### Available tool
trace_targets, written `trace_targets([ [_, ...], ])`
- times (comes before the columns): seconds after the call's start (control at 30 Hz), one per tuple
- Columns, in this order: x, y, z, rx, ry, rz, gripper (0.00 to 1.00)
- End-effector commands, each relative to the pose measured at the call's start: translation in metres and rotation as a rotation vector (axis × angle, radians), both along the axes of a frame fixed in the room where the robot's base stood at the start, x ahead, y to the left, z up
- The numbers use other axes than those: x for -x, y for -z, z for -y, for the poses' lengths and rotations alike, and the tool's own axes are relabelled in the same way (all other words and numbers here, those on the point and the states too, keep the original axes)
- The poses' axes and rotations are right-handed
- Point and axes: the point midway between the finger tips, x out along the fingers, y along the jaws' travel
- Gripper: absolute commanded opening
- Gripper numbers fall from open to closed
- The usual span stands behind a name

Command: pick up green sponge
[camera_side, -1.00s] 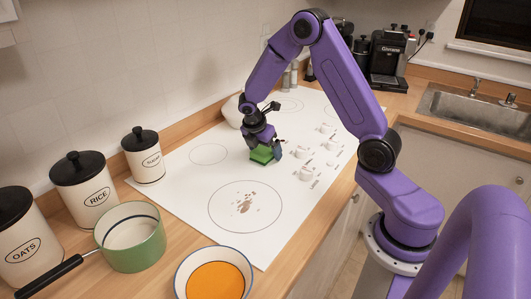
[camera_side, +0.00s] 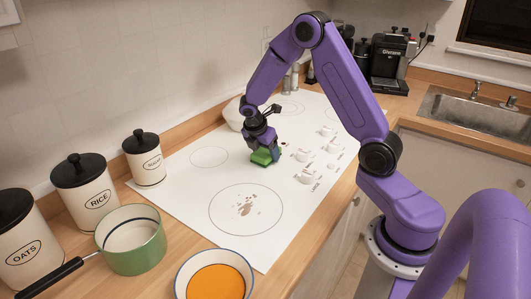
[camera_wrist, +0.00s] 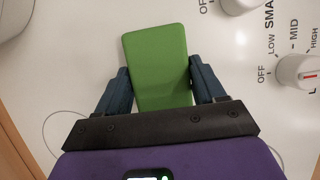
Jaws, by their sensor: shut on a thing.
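The green sponge (camera_side: 262,157) is a flat rectangular block on the white stovetop (camera_side: 200,189) in the side view. In the wrist view the sponge (camera_wrist: 157,62) lies between the two dark blue fingers, its far end sticking out past them. My gripper (camera_side: 265,150) is shut on the sponge, one finger at each long side. It also shows in the wrist view (camera_wrist: 160,85). I cannot tell whether the sponge is touching the stovetop or slightly above it.
White knobs (camera_side: 307,176) stand to the right of the sponge. A white bowl (camera_side: 233,114) is behind it. Left are canisters (camera_side: 85,190), a green pot (camera_side: 133,243) and a bowl of orange contents (camera_side: 215,281). The front burner area, with brown stains (camera_side: 246,205), is otherwise clear.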

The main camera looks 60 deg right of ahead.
Motion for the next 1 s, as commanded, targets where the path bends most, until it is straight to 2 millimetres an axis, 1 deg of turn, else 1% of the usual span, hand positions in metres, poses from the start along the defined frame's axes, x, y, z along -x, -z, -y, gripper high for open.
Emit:
trace_targets([
  [0.17,-0.001,-0.017,0.000,0.001,0.000,0.005,0.36],
  [0.27,-0.001,-0.035,0.000,0.000,0.000,0.008,0.36],
  [0.63,0.048,-0.095,-0.016,0.000,-0.001,0.006,0.36],
  [0.8,0.079,-0.109,-0.027,0.000,-0.004,0.004,0.36],
  [1.0,0.108,-0.122,-0.036,0.000,-0.002,0.003,0.36],
])
